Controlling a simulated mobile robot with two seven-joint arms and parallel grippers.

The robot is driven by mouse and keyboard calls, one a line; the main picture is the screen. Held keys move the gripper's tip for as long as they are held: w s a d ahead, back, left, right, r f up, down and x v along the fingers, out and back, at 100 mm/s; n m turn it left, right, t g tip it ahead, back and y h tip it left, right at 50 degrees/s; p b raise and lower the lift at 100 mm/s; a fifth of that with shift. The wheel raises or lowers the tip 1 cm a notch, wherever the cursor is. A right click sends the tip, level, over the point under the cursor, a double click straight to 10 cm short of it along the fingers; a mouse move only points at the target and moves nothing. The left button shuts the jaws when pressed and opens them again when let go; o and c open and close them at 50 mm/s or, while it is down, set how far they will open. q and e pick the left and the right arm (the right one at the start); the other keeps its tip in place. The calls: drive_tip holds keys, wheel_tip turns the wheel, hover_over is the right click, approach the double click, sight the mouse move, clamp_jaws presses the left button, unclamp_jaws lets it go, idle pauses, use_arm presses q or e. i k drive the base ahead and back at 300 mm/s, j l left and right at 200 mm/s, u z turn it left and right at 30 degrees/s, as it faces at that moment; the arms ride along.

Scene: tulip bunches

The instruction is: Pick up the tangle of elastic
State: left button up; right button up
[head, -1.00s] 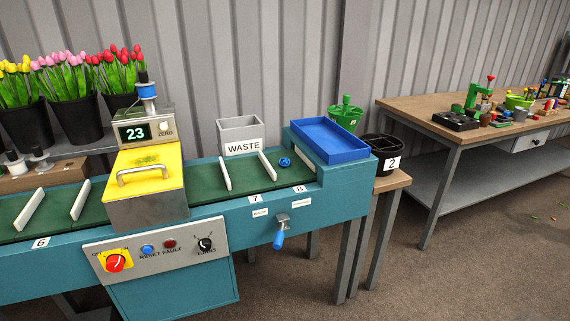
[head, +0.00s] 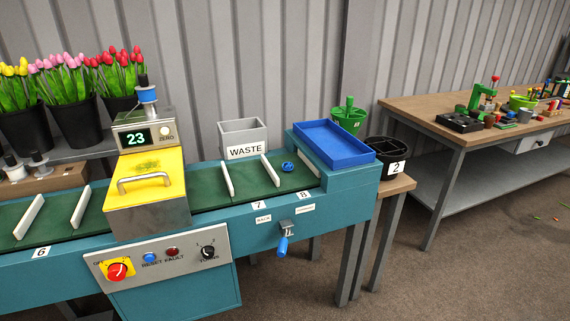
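A small blue tangle of elastic (head: 288,167) lies on the green conveyor belt (head: 240,187), in the section above the label 8. It is to the right of a white divider and left of the blue tray. Neither of my grippers shows in the head view.
A grey bin marked WASTE (head: 243,137) stands behind the belt. A blue tray (head: 333,143) sits at the belt's right end. A yellow-lidded machine (head: 145,180) reading 23 straddles the belt. A blue-handled lever (head: 282,244) juts from the front. A workbench (head: 450,120) stands at right.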

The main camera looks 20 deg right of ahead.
sight(287, 165)
drive_tip(key=i+z, duration=0.1)
drive_tip(key=i, duration=0.5)
drive_tip(key=i+j+z, duration=0.1)
drive_tip(key=i, duration=0.55)
drive_tip(key=j, duration=0.1)
